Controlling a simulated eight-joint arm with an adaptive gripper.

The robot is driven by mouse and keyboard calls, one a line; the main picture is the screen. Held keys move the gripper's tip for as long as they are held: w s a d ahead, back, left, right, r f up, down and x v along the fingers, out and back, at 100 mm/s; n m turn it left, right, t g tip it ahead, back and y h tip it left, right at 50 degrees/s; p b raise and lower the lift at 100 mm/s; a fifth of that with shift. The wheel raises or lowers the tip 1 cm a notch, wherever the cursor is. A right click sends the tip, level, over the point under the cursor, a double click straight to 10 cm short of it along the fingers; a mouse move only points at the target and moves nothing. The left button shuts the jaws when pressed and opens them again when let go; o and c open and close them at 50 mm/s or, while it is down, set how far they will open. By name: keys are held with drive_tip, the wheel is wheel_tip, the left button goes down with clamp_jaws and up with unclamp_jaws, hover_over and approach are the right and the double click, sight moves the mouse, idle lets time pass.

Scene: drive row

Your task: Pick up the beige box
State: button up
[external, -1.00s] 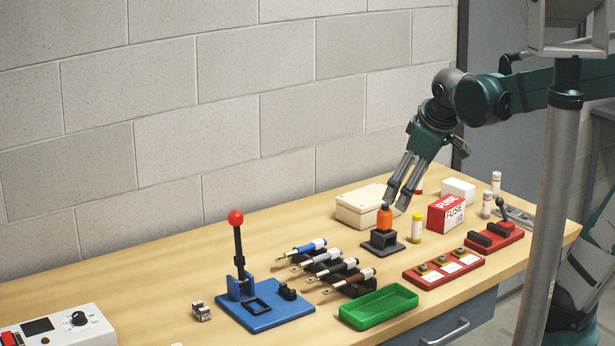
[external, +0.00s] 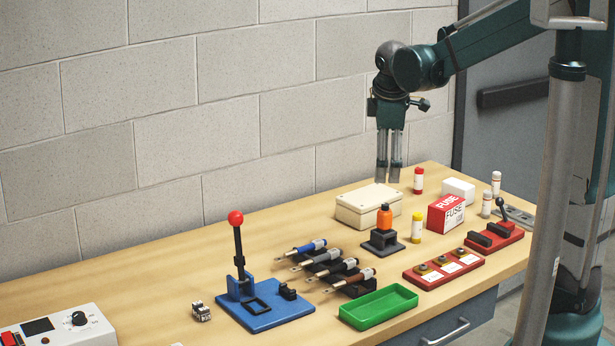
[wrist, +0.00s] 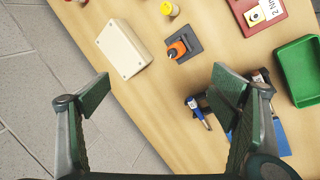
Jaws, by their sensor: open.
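The beige box (external: 369,207) is a low, closed box with screws at its lid corners, lying near the back edge of the wooden bench by the wall. It also shows at the upper left in the wrist view (wrist: 124,49). My gripper (external: 388,180) points down just above the box in the external view, its fingers close to the lid; I cannot tell whether they touch. In the wrist view my gripper (wrist: 160,85) has its fingers wide apart, with bare bench and floor between them and the box beyond. It holds nothing.
Screwdriver-like tools (external: 330,265) and a green tray (external: 378,306) are nearer. Bench left of the box is clear.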

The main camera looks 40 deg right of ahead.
drive_tip(key=w+d+f+n+g+h+p, duration=0.1)
drive_tip(key=w+d+f+n+g+p, duration=0.25)
drive_tip(key=w, duration=0.75)
drive_tip(key=n+p, duration=0.2)
drive_tip(key=n, duration=0.2)
approach(369, 195)
drive_tip(key=shift+s+d+f+h, duration=0.25)
drive_tip(key=shift+s+f+h, duration=0.2)
drive_tip(key=shift+f, duration=0.2)
drive_tip(key=shift+w+d+f+n, duration=0.3)
drive_tip(key=shift+w+f+n, duration=0.05)
drive_tip(key=shift+f, duration=0.3)
drive_tip(key=shift+f, duration=0.1)
drive_tip(key=shift+x, duration=1.15)
drive_tip(key=shift+f, duration=0.15)
drive_tip(key=shift+w+x, duration=0.2)
drive_tip(key=shift+x, duration=2.25)
drive_tip(key=shift+a+f, duration=0.1)
drive_tip(key=shift+a, duration=0.05)
